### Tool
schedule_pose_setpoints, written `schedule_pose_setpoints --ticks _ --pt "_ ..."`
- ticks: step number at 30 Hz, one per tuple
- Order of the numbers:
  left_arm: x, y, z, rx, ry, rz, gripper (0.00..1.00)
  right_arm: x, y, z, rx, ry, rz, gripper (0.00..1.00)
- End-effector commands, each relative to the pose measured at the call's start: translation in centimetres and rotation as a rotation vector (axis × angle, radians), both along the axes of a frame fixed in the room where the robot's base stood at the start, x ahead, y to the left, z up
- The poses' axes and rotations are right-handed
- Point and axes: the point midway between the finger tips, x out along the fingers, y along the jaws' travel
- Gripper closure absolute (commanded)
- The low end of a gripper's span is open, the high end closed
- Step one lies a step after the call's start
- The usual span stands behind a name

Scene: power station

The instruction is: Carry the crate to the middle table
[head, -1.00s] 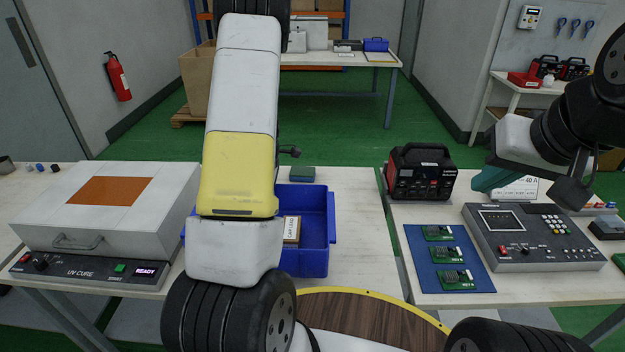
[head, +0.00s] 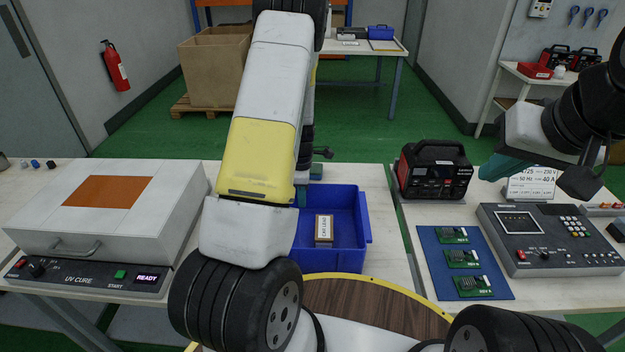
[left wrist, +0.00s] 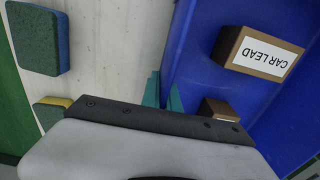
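The blue crate (head: 363,237) is at the pale table (head: 372,205) in front of me, right of my left forearm, which hides its left part. I cannot tell if it rests on the table or is slightly raised. A brown box labelled CAR LEAD (head: 324,229) lies inside; a second brown box (left wrist: 217,110) shows partly in the left wrist view. My left gripper (left wrist: 164,92) has its teal fingers on either side of the crate's far wall, closed on it. My right gripper (head: 497,168) hangs above the right table, apart from the crate; its finger gap is unclear.
A UV cure unit (head: 105,215) stands at left. The right table holds a black power unit (head: 435,170), a blue mat (head: 430,270) with green boards and a grey console (head: 550,240). Green blocks (left wrist: 35,40) lie beyond the crate. A round wooden top (head: 375,305) is nearest me.

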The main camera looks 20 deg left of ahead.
Motion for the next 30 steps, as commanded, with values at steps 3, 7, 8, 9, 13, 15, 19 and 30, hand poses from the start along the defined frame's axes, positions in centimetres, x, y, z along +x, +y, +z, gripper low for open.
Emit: schedule_pose_setpoints --ticks 3,7,8,9,13,15,19,30 --pt "0.0 0.0 0.1 -0.001 0.000 -0.001 1.00 0.0 0.0 0.0 0.000 0.000 0.000 1.00" --pt "0.0 0.0 -0.2 -0.001 0.001 0.000 1.00 0.0 0.0 0.0 0.000 0.000 0.000 1.00" --pt "0.0 0.0 -0.2 -0.001 0.000 0.000 0.90 0.0 0.0 0.0 0.000 0.000 0.000 1.00" --pt "0.0 0.0 -0.2 -0.001 0.000 0.000 0.82 0.0 0.0 0.0 0.000 0.000 0.000 1.00" --pt "0.0 0.0 -0.2 0.000 0.000 -0.001 0.74 0.0 0.0 0.0 0.000 0.000 0.000 1.00" --pt "0.0 0.0 -0.2 0.000 0.000 -0.001 0.74 0.0 0.0 0.0 0.000 0.000 0.000 1.00" --pt "0.0 0.0 -0.2 0.000 0.000 -0.001 0.74 0.0 0.0 0.0 0.000 0.000 0.000 1.00" --pt "0.2 -0.1 5.0 -0.001 -0.005 -0.002 0.74 0.0 0.0 0.0 0.000 0.000 0.000 1.00"
